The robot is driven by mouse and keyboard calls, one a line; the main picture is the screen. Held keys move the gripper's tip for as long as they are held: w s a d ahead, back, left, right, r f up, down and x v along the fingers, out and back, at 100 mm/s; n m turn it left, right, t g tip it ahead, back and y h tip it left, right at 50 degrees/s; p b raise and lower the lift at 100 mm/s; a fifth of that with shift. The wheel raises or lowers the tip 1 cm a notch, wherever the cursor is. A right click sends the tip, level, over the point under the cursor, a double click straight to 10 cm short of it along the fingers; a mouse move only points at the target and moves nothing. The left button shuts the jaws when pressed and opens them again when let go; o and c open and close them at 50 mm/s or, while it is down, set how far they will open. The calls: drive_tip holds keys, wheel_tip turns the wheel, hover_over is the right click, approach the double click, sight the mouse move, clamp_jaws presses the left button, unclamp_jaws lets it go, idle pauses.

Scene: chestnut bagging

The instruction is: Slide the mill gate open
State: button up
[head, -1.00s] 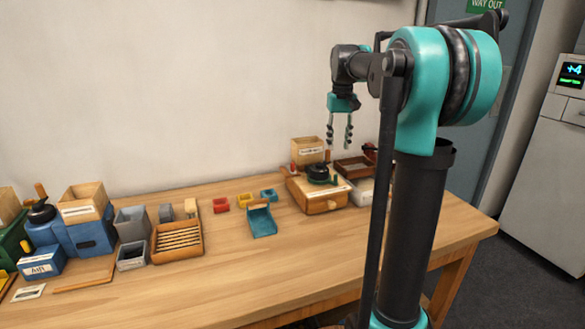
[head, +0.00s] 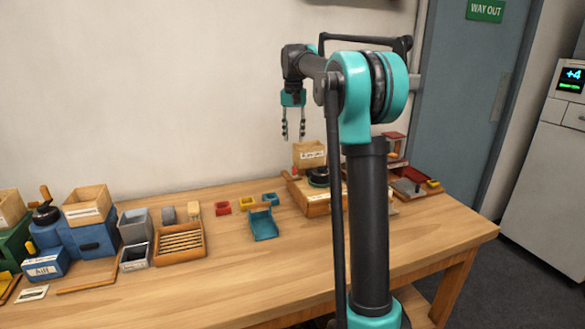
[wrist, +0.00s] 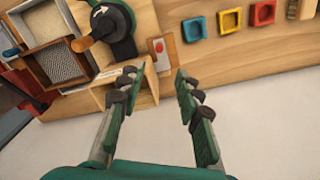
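A wooden mill (head: 322,205) with a dark round top stands on the right half of the table, partly hidden by my arm. A light wooden hopper box (head: 309,155) stands behind it. In the wrist view the mill's dark top (wrist: 118,22) has a white arrow and an orange-brown handle (wrist: 97,29). A red knob (wrist: 158,46) sits on a pale strip beside it; I cannot tell for certain whether this is the gate. My gripper (head: 293,138) hangs above and behind the mill, pointing down. In the wrist view its fingers (wrist: 158,85) are apart with nothing between them.
A blue mill (head: 88,237) and a slatted wooden tray (head: 180,243) stand farther left. The front middle of the table is clear.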

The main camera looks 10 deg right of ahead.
wheel_tip(320, 180, down, 13)
drive_tip(key=shift+d+r, duration=0.1)
idle(0.3)
clamp_jaws()
idle(0.4)
